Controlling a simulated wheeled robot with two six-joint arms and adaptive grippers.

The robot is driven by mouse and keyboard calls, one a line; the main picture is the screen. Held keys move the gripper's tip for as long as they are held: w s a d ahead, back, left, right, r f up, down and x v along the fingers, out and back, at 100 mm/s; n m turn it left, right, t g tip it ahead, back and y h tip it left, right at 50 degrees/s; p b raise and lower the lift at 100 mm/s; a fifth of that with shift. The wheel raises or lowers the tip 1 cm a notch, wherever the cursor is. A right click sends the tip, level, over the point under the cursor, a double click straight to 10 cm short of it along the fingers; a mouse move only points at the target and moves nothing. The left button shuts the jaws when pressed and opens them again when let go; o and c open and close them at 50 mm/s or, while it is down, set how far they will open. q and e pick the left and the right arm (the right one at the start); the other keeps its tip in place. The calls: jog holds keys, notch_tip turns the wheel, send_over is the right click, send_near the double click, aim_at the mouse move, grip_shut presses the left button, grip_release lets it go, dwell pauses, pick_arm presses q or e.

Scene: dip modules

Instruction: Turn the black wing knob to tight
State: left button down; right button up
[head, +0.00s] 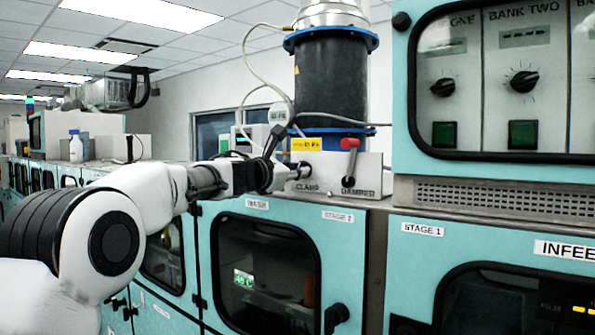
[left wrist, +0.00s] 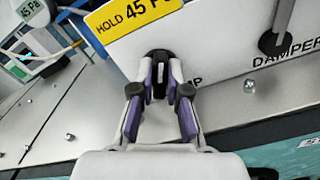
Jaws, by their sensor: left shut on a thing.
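The black wing knob (left wrist: 159,77) shows in the left wrist view, on the white panel below the yellow "HOLD 45 Pa" label (left wrist: 133,22). My left gripper (left wrist: 160,88) is shut on it, with a purple-padded finger on each side. The fingers cover part of the knob and most of the printed word below it. In the head view my left gripper (head: 292,172) reaches the panel just above the word "CLAMP". The knob is mostly hidden there. I see no tight mark, so I cannot tell the knob's setting. My right gripper is not in view.
A red-knobbed damper lever (head: 350,145) stands right of the clamp, and its dark base (left wrist: 272,42) shows in the left wrist view. A black cylinder (head: 331,85) rises behind the panel. Small metal nuts (left wrist: 70,137) lie on the grey top. A teal cabinet (head: 500,150) stands at the right.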

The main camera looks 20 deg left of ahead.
pick_arm(q)
jog(key=n+p, duration=0.2)
jog(key=n, duration=0.4)
jog(key=shift+a, duration=0.1)
jog(key=n+p, duration=0.2)
jog(key=n, duration=0.4)
jog(key=shift+a+n+p, duration=0.1)
jog(key=shift+n+p, duration=0.2)
jog(key=n+p, duration=0.2)
jog(key=n, duration=0.4)
jog(key=shift+p, duration=0.4)
jog(key=n, duration=0.2)
jog(key=shift+f+n, duration=0.15)
jog(key=shift+n, duration=0.15)
jog(key=shift+f+n+p, duration=0.1)
jog(key=shift+n+p, duration=0.2)
jog(key=shift+n, duration=0.8)
jog(key=shift+f, duration=0.1)
jog(key=c, duration=1.2)
grip_release()
jog(key=shift+o, duration=0.2)
jog(key=shift+s+a, duration=0.1)
jog(key=shift+a, duration=0.15)
